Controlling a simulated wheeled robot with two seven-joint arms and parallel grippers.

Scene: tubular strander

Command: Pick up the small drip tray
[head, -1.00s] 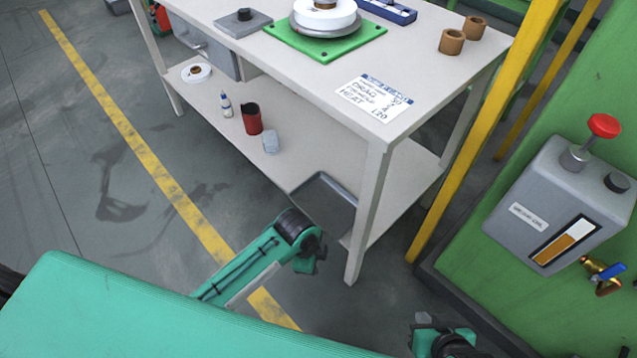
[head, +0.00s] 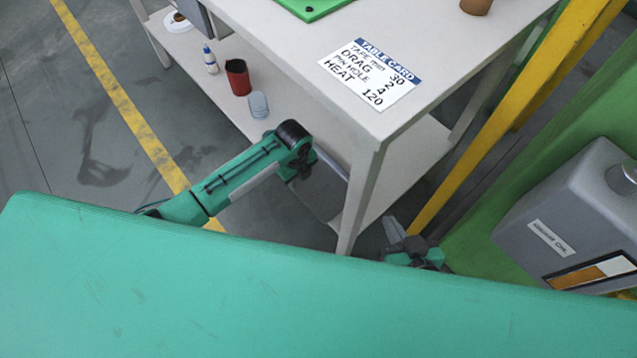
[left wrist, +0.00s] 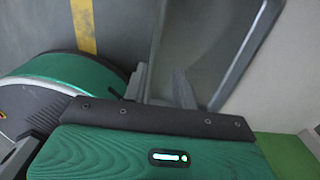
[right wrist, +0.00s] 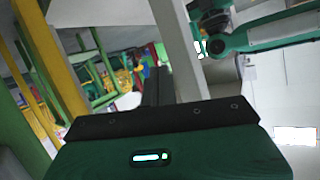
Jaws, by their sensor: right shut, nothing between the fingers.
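The drip tray is a shallow grey tray (head: 326,196) low beside the table's near leg, partly hidden by my left arm. In the left wrist view its floor and raised rim (left wrist: 243,52) fill the upper middle. My left gripper (left wrist: 160,82) is open, its two fingers apart at the tray's near left edge. That edge runs down toward the gap; I cannot tell whether the fingers touch it. In the head view my left gripper (head: 304,168) is mostly hidden behind its wrist. My right gripper (head: 392,230) is shut and empty, right of the table leg; its fingers also show in the right wrist view (right wrist: 157,78).
The white table (head: 300,95) has a front leg close to both grippers. A red cup (head: 238,78), a grey item (head: 258,104) and a white bottle (head: 210,60) stand on its lower shelf. A yellow post (head: 480,150) and a grey oil box (head: 570,215) are at right.

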